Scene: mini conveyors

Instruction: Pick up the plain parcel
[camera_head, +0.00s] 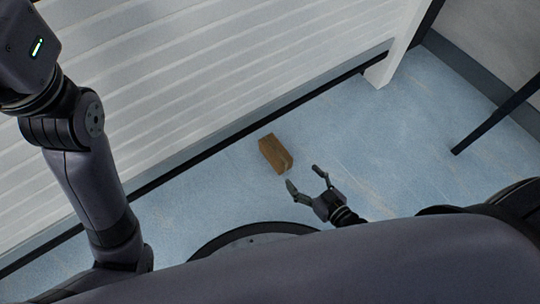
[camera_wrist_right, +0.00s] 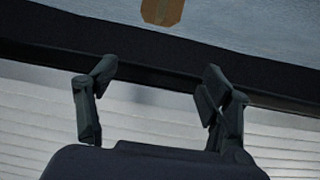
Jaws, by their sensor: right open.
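The plain parcel (camera_head: 273,153) is a small brown box on the blue floor, close to the foot of the white slatted wall in the head view. Part of it also shows at the top edge of the right wrist view (camera_wrist_right: 162,11), cut off by the frame. My right gripper (camera_head: 304,179) is open and empty, just below and to the right of the parcel in the head view. A small gap shows between its fingers and the parcel. Its two spread fingers also show in the right wrist view (camera_wrist_right: 158,80). My left gripper is not in view; only my left arm shows.
The white slatted wall (camera_head: 220,60) with a dark base strip runs behind the parcel. A white post (camera_head: 393,55) stands at the upper right, and a dark bar (camera_head: 495,115) at the right. The blue floor (camera_head: 400,140) right of the parcel is clear.

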